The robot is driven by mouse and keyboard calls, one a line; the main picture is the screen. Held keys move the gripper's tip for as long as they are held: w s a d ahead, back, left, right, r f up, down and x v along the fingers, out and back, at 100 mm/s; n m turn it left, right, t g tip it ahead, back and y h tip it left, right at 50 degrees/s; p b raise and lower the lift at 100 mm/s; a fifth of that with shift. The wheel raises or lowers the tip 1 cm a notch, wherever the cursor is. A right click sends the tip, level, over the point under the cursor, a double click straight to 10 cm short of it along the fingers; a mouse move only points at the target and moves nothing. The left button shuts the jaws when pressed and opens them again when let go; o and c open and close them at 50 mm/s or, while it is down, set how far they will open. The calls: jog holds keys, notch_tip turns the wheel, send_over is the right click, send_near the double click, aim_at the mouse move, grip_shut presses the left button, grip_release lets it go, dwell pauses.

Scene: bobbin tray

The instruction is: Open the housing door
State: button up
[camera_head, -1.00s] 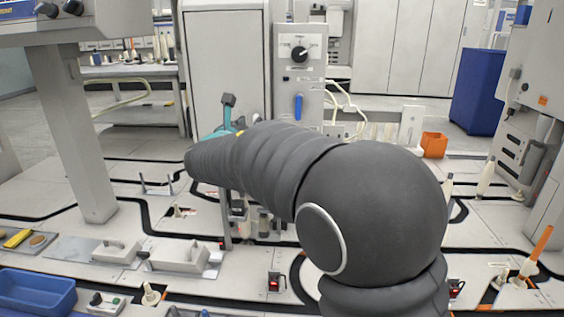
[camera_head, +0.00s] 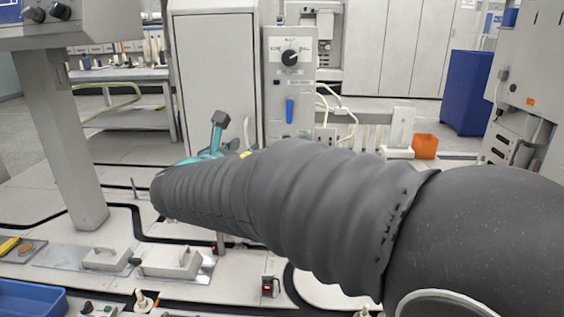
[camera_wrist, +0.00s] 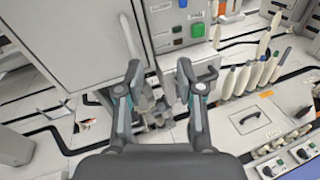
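The housing is a pale grey cabinet with a flat front door (camera_head: 213,80), which looks shut in the head view. The door (camera_wrist: 75,40) also fills the upper left of the wrist view, with a pale vertical bar like a handle (camera_wrist: 129,38) near its right edge. My gripper (camera_wrist: 160,72) is open and empty, its two dark fingers spread just in front of the cabinet's lower right part. Neither finger visibly holds the bar, and I cannot tell whether one touches the cabinet. In the head view my arm hides most of the gripper; one dark finger (camera_head: 218,125) shows before the door.
A control panel (camera_head: 289,85) with a black knob and blue lever stands right of the door. Several white bobbins (camera_wrist: 245,78) stand to the right in the wrist view. An orange bin (camera_head: 425,146) and a grey post (camera_head: 70,140) flank the arm.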

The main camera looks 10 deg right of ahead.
jog(key=s+d+f+m+g, duration=0.2)
jog(key=s+d+m+g, duration=0.1)
jog(key=d, duration=0.5)
jog(key=shift+s+d+m+p, duration=0.25)
jog(key=shift+s+m+p, duration=0.3)
jog(key=shift+m, duration=0.55)
